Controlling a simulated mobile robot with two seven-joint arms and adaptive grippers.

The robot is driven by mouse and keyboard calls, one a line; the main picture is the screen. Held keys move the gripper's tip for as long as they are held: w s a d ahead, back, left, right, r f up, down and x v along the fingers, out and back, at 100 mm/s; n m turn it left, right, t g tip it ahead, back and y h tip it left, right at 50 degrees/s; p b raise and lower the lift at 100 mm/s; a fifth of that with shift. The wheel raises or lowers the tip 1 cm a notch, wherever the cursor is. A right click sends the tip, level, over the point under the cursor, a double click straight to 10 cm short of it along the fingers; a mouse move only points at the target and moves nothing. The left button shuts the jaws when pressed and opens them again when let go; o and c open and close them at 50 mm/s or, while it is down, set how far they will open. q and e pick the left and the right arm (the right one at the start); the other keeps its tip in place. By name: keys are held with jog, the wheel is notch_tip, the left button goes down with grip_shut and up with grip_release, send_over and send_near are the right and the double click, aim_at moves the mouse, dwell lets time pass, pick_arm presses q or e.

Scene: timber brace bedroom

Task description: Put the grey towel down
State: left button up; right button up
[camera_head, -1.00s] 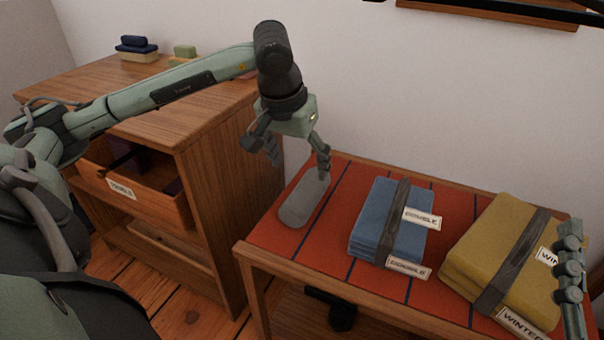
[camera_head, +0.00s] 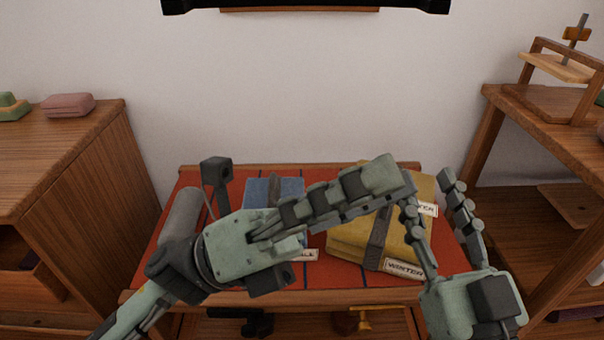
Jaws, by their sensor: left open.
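The grey towel (camera_head: 181,218) is a roll lying on the left end of the red striped mat (camera_head: 166,250) on the low table. My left gripper (camera_head: 388,182) is open and empty. Its fingers point right, above the blue and yellow bundles, and its wrist hides the near end of the roll. The gripper is apart from the towel. My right gripper (camera_head: 428,182) is at the table's right front, with its fingers pointing up, spread and empty.
A blue folded bundle (camera_head: 262,190) and a yellow folded bundle (camera_head: 350,241), both strapped and labelled, lie on the mat. A wooden cabinet (camera_head: 80,175) stands left, with a pink folded cloth (camera_head: 68,104) on top. A wooden shelf unit (camera_head: 525,108) stands right.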

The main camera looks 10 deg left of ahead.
pick_arm(q)
jog(key=w+a+f+m+t+y, duration=0.3)
jog(key=m+t+y, duration=0.5)
jog(key=m, duration=0.8)
jog(key=w+a+f+m+t+y, duration=0.4)
jog(key=m+t+y, duration=0.4)
jog(key=m, duration=0.9)
jog(key=shift+w+a+f+y, duration=0.35)
jog(key=shift+w+a, duration=0.25)
jog(key=shift+w, duration=0.55)
